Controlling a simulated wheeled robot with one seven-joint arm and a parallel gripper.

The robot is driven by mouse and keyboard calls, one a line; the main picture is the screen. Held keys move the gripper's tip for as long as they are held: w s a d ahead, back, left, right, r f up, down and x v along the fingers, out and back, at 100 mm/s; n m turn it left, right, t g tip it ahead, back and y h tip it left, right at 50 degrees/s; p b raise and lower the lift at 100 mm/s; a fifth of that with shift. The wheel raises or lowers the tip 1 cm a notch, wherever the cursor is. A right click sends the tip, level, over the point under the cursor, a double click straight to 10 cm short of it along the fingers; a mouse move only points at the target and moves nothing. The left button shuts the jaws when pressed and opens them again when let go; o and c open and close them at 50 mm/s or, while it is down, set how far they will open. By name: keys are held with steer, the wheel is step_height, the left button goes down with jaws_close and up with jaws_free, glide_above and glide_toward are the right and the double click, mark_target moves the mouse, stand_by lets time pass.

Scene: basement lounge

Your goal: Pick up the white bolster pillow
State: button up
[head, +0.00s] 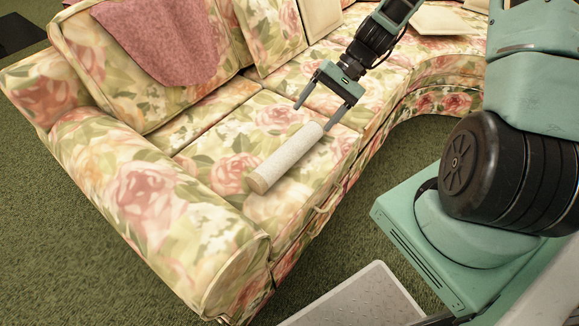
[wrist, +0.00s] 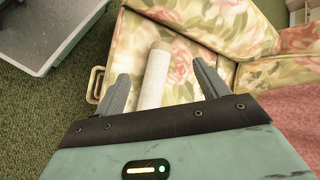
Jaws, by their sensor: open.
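The white bolster pillow (head: 287,157) is a long cylinder with a tan end, lying on the seat of the floral sofa (head: 215,145) near its front edge. My gripper (head: 316,117) is open at the pillow's far end in the head view, with one finger to each side of that end. In the wrist view the pillow (wrist: 153,78) lies between the two spread fingers of my gripper (wrist: 160,85), with gaps on both sides. It runs away from the gripper, and its near end is hidden behind the gripper body. I cannot tell the gripper's exact height over the seat.
The sofa's padded arm (head: 160,210) rises left of the pillow. A pink throw (head: 165,38) hangs over the backrest, and cream cushions (head: 440,20) lie farther along.

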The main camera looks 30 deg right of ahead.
mark_target(299, 149)
steer(key=w+d+f+m+t+y+b, duration=0.15)
steer(key=d+f+m+t+b, duration=0.35)
steer(key=d+f, duration=0.75)
steer(key=shift+m, duration=0.5)
steer(key=b+x, duration=0.1)
steer(key=x, duration=0.4)
steer(key=b+x, duration=0.1)
steer(key=x, duration=0.5)
steer(key=b+x, duration=0.2)
steer(key=x, duration=0.3)
steer(key=shift+w+a+r, duration=0.2)
steer(key=shift+a+r, duration=0.05)
steer(key=shift+a, duration=0.1)
steer(key=shift+t, duration=0.3)
steer(key=c, duration=0.8)
